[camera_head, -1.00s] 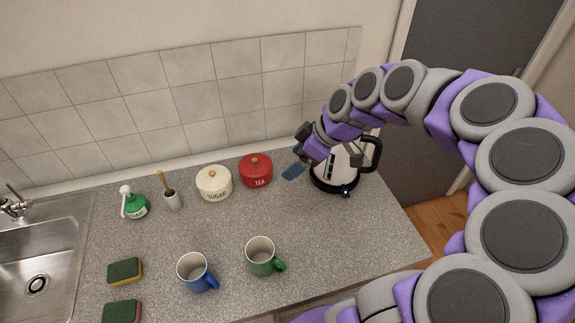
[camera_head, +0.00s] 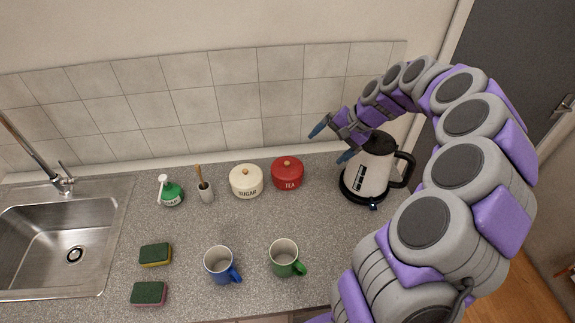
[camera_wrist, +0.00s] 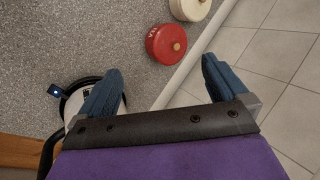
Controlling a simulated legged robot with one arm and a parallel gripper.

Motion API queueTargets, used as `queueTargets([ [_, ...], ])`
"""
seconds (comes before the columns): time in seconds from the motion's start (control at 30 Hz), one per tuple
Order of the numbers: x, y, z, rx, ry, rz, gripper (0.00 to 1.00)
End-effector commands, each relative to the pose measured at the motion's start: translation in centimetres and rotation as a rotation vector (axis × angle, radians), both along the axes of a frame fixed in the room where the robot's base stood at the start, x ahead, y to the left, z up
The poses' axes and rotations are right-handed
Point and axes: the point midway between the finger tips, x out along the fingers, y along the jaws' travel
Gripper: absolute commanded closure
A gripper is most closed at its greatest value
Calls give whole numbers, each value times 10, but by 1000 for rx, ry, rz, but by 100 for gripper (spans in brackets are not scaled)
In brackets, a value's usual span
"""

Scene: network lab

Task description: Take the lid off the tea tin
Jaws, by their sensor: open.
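The red tea tin (camera_head: 287,176) stands upright on the counter near the tiled wall, with its red lid (camera_head: 287,164) and wooden knob in place. My gripper (camera_head: 333,141) is open and empty, above and to the right of the tin, apart from it. In the wrist view the tea tin (camera_wrist: 166,44) lies ahead, beyond the two blue fingers, roughly midway between them. My gripper's fingers (camera_wrist: 164,88) are spread wide with nothing between them.
The cream sugar tin (camera_head: 246,181) stands just left of the tea tin. A white kettle (camera_head: 368,173) stands to the right, close under my gripper and arm. A blue mug (camera_head: 219,264) and green mug (camera_head: 284,256) stand in front. Counter between is clear.

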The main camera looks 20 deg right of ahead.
Motion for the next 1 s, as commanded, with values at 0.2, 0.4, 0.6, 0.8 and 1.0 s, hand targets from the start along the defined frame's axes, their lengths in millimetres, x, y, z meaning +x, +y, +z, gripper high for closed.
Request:
queueTargets([
  [0.2,29,-7,-7,129,192,-358,0],
  [0.4,53,-9,-15,241,366,-684,0],
  [0.6,74,-8,-22,333,514,-967,0],
  [0.8,85,-8,-25,382,585,-1121,0],
  [1.0,91,0,-42,390,602,-1146,0],
])
